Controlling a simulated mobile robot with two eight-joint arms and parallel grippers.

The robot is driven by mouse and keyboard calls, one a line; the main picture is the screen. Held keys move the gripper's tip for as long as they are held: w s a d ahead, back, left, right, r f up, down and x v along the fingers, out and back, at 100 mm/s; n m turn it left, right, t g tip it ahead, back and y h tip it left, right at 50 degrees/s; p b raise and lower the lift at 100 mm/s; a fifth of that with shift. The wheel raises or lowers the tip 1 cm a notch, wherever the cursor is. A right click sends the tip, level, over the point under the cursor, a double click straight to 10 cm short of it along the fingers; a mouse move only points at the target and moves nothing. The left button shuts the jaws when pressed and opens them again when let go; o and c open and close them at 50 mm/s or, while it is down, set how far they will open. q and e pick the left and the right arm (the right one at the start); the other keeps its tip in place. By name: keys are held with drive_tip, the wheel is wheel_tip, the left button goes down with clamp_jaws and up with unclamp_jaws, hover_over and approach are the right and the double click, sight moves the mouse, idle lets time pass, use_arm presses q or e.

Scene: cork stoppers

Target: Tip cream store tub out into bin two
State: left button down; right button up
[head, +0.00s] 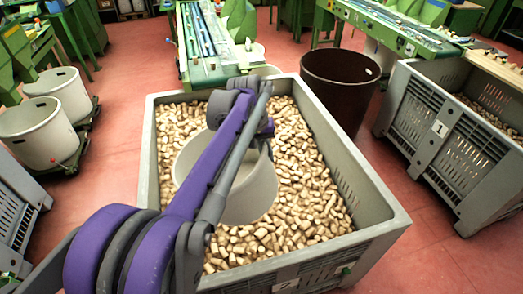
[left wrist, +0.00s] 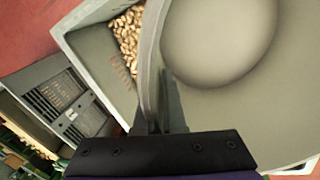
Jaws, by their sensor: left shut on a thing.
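Bin two (head: 375,205) is a large grey crate with a "2" on its near wall, holding a deep layer of corks (head: 305,185). The cream tub (head: 258,196) is within the bin's outline, over the corks, partly hidden by my left arm. In the left wrist view, I look into the tub (left wrist: 290,110); its inside shows bare, with no corks in the visible part. My left gripper (left wrist: 165,118) is shut on the tub's rim; its fingers are partly hidden. In the head view, my left wrist (head: 262,135) hides the grip. My right gripper is in neither view.
A dark brown tub (head: 340,85) stands behind bin two. Bin one (head: 440,128), with corks, stands at the right. Cream tubs (head: 40,130) stand on low trolleys at the left. A green conveyor (head: 212,68) lies behind. Red floor is free on both sides.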

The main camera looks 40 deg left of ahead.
use_arm(q)
drive_tip(key=f+g+y+b, duration=0.1)
drive_tip(key=f, duration=0.1)
drive_tip(key=f+g+y+b, duration=0.1)
drive_tip(key=f, duration=0.2)
drive_tip(key=shift+s+a, duration=0.1)
drive_tip(key=shift+s, duration=0.1)
drive_tip(key=shift+a+f+y, duration=0.1)
drive_tip(key=shift+f+y, duration=0.2)
drive_tip(key=shift+f, duration=0.05)
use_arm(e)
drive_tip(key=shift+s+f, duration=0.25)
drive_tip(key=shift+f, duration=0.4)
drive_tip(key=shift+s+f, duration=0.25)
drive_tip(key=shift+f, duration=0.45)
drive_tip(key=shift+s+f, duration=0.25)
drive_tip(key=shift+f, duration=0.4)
